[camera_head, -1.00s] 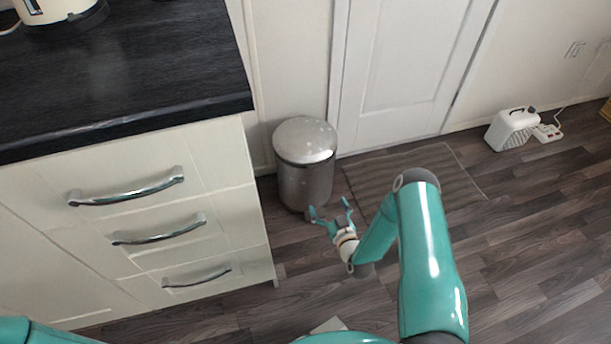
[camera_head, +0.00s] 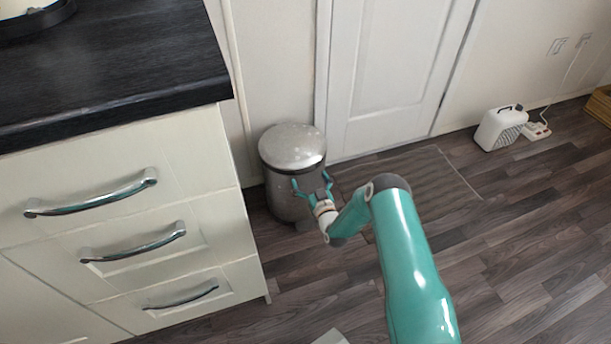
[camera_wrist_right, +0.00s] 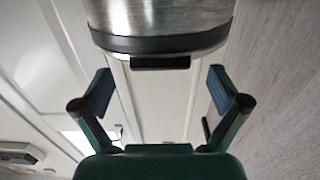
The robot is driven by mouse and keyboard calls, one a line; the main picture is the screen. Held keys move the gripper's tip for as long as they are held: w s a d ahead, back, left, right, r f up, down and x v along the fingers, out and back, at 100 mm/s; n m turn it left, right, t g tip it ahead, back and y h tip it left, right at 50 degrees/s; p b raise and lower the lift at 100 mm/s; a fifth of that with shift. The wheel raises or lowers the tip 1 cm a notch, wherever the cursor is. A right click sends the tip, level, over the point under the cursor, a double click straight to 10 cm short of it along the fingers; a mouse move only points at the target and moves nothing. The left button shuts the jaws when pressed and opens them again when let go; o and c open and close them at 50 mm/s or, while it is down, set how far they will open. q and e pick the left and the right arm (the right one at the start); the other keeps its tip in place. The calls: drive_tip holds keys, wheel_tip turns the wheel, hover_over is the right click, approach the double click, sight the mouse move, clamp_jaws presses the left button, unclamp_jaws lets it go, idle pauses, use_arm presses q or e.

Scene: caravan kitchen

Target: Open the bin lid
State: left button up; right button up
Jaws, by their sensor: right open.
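The bin (camera_head: 284,205) is a grey metal cylinder with a rounded silver lid (camera_head: 292,146), which is shut. It stands on the floor between the drawer unit and the door. My right gripper (camera_head: 311,181) is open and empty, in front of the bin's upper side, just below the lid. In the right wrist view, the bin (camera_wrist_right: 160,20) fills the top, with a dark band and a black tab (camera_wrist_right: 160,62) centred between the spread fingers (camera_wrist_right: 160,85). I cannot tell whether the fingers touch the bin. My left gripper is out of view.
The drawer unit (camera_head: 110,220) with a dark worktop (camera_head: 110,70) stands close left of the bin. A white heater-like box (camera_head: 497,130) stands at right.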

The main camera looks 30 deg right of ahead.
sight(305, 170)
drive_tip(key=shift+b+x, duration=0.4)
drive_tip(key=shift+x, duration=1.4)
drive_tip(key=c, duration=1.5)
drive_tip(key=shift+r, duration=0.15)
drive_tip(key=shift+c, duration=0.3)
